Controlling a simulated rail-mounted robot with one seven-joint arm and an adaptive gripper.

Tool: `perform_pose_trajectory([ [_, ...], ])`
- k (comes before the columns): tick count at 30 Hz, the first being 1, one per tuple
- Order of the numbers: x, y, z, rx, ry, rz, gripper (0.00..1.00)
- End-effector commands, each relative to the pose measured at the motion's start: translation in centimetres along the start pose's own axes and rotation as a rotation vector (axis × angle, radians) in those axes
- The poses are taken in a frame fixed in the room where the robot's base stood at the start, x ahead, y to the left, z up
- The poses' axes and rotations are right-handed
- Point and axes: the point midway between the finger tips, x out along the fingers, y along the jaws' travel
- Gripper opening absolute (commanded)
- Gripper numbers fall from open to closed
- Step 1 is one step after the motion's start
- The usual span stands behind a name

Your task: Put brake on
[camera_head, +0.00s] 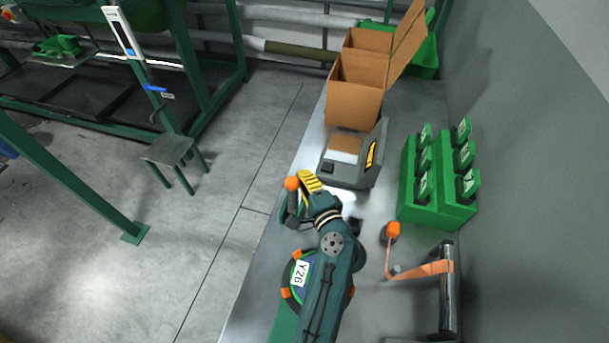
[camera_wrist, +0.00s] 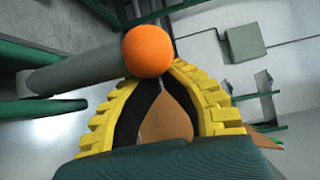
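A grey lever (camera_head: 292,206) with an orange ball knob (camera_head: 291,183) stands at the left edge of the work table, beside a round part labelled Y26 (camera_head: 300,272). It looks like the brake lever. My gripper (camera_head: 309,182), with yellow ribbed fingers, is just right of the knob. In the wrist view the knob (camera_wrist: 147,51) covers part of the fingertips (camera_wrist: 152,78), and the grey lever (camera_wrist: 75,74) runs left from it. The fingers close together toward their tips; nothing shows gripped between them. Whether they touch the knob cannot be told.
A grey device (camera_head: 350,160) and an open cardboard box (camera_head: 352,105) stand beyond my gripper. Floor is open at left, with a small stool (camera_head: 170,150).

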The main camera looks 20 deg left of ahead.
Motion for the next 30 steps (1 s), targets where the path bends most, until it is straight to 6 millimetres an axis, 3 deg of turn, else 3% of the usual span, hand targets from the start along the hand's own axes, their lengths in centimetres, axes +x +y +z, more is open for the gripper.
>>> perform_pose_trajectory([
  [24, -0.3, -0.3, 0.3, -0.001, -0.001, -0.002, 0.00],
  [30, 0.4, -0.7, -0.7, -0.003, 0.000, -0.004, 0.00],
])
